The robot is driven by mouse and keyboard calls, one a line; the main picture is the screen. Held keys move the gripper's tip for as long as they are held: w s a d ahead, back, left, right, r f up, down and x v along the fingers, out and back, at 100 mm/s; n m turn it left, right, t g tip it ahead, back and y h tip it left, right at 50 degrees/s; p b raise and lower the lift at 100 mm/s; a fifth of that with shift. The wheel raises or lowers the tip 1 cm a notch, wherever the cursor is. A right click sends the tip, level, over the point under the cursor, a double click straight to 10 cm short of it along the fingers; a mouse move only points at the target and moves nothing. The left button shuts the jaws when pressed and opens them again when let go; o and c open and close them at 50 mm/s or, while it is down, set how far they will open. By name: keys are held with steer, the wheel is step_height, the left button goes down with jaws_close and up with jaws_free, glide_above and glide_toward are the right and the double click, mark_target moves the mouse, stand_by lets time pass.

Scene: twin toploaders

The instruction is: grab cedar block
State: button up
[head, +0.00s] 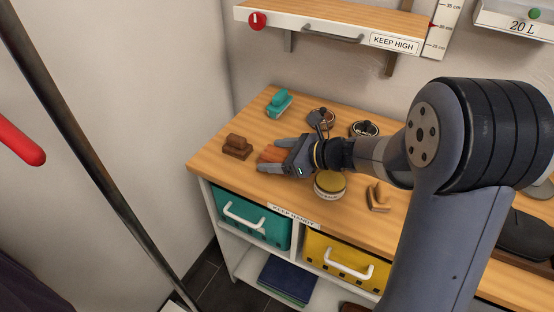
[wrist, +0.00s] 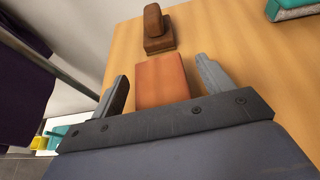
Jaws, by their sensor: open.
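The cedar block (head: 271,154), a reddish-brown block, lies on the wooden bench top, left of the middle in the head view. It also shows in the wrist view (wrist: 162,80), between the two fingers, with its near end hidden by the gripper body. My gripper (head: 276,156) is open around the block, one finger on each side. In the wrist view my gripper (wrist: 163,84) shows a gap between the block and each finger.
A dark brown brush (head: 237,147) stands just beyond the fingertips. A teal brush (head: 279,103) is farther back. A yellow-lidded tin (head: 329,185), a small tan brush (head: 378,196) and round tins (head: 364,129) are nearby. A shelf (head: 340,22) hangs above.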

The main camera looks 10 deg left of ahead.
steer(key=shift+c, duration=0.4)
steer(key=c, duration=1)
